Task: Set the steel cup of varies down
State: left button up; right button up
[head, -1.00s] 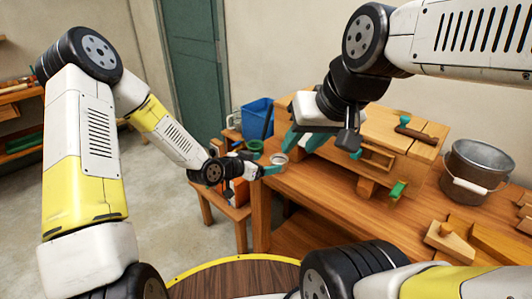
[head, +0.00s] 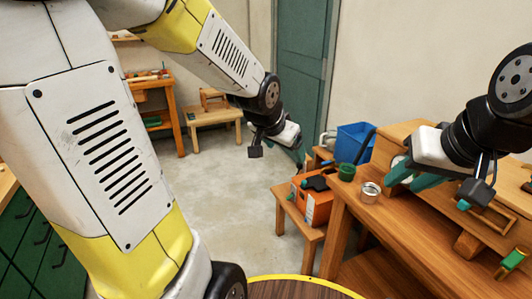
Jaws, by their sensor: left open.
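The steel cup (head: 370,192) stands upright on the near left corner of the wooden workbench (head: 345,208), beside a green cup (head: 346,172). What it holds is too small to make out. My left gripper (head: 300,153) is open, off to the left of the cup and clear of it; its fingers are partly hidden by its own wrist. My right gripper (head: 408,183) has teal fingers standing apart, over the bench just right of the steel cup. I see nothing clearly held in it.
A blue bin (head: 355,143) stands behind the bench corner. A low stool (head: 300,215) with an orange box (head: 317,207) is left of the bench. A small wooden bench (head: 212,117) stands at the back. The grey floor between is clear.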

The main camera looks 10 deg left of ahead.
pick_arm(q)
jog(key=s+a+r+n, duration=0.1)
jog(key=s+r+n, duration=0.1)
jog(key=s, duration=0.6)
jog(key=s+a+r+n+g, duration=0.1)
jog(key=s+r, duration=0.3)
jog(key=s, duration=0.4)
jog(key=shift+s+a+n, duration=0.25)
jog(key=shift+a+n, duration=0.35)
jog(key=shift+a, duration=0.1)
